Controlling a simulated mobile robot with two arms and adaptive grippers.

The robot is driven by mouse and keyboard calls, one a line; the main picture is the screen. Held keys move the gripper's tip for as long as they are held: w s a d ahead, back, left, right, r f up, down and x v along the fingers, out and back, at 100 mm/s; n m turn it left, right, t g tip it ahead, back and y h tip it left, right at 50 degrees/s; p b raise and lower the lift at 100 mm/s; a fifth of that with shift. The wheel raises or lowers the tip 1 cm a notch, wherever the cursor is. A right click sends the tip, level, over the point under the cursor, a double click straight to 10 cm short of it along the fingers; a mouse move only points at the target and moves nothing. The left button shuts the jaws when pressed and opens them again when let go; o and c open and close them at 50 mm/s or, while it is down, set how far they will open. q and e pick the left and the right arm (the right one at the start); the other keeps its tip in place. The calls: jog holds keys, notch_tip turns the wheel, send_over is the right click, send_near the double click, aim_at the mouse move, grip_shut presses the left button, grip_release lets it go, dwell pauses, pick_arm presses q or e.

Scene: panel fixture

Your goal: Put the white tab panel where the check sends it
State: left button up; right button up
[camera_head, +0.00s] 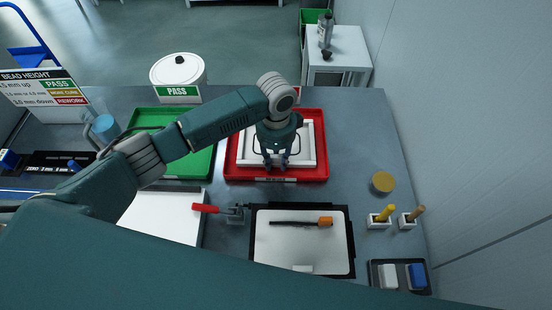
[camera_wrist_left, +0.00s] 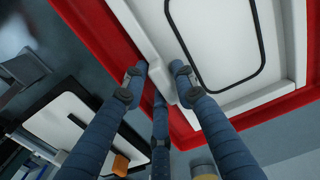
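The white tab panel (camera_head: 304,150), a white plate with a black rounded outline, lies in the red tray (camera_head: 318,175). It looks flat there, though my gripper covers its middle in the head view. In the left wrist view the panel (camera_wrist_left: 210,50) shows large, with its white tab (camera_wrist_left: 162,70) between my fingertips. My left gripper (camera_head: 275,162) reaches down over the tray from above. In the left wrist view its fingers (camera_wrist_left: 158,70) close in on both sides of the tab and appear to touch it. My right gripper is not in view.
The green tray (camera_head: 205,165), with a PASS sign (camera_head: 178,92) behind it, stands left of the red one. A bead height sign (camera_head: 45,88) lists PASS, more cure and REWORK. A black-edged board (camera_head: 290,245) with an orange-handled tool (camera_head: 323,221) and a red-handled clamp (camera_head: 205,208) are in front.

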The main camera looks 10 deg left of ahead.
pick_arm(q)
jog(key=shift+o, duration=0.4)
jog(key=shift+r, duration=0.35)
notch_tip(320, 180, up, 10)
jog(key=shift+r+b, duration=0.25)
jog(key=shift+b, duration=0.45)
jog(key=shift+r, duration=0.55)
